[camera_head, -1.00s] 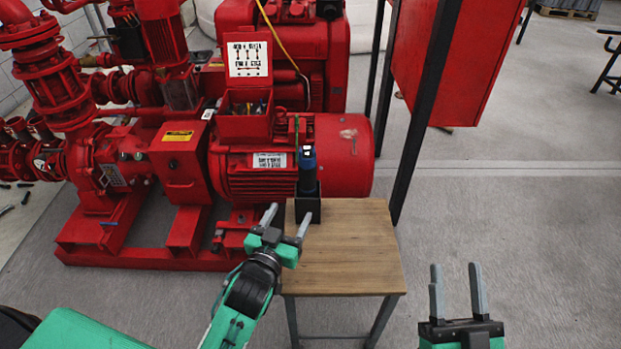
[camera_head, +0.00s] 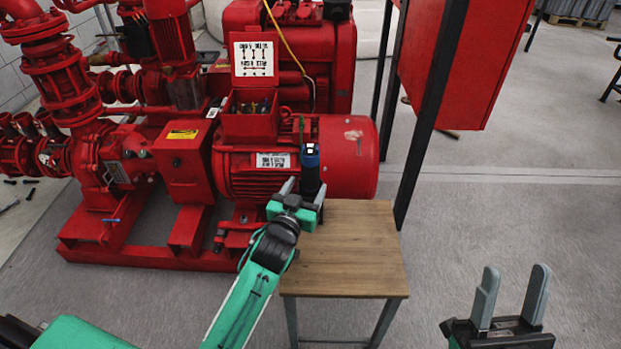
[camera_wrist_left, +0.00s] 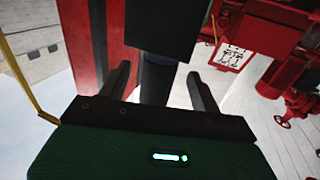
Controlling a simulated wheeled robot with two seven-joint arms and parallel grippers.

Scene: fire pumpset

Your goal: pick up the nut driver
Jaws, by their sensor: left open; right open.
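The nut driver (camera_head: 310,165), with a dark blue and black handle, stands upright in a black holder on the small wooden table (camera_head: 350,250). My left gripper (camera_head: 305,188) is open, its fingers just in front of or around the handle; it does not grip it. In the left wrist view the dark handle (camera_wrist_left: 157,82) shows between the two open fingers, with the black holder (camera_wrist_left: 160,28) beyond at the top. In the head view my gripper mostly hides the holder. My right gripper (camera_head: 515,270) is open and empty at the lower right, away from the table.
The red pump motor (camera_head: 345,155) stands right behind the table. A black post (camera_head: 430,120) and a red cabinet (camera_head: 480,60) stand behind right. The rest of the tabletop is bare.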

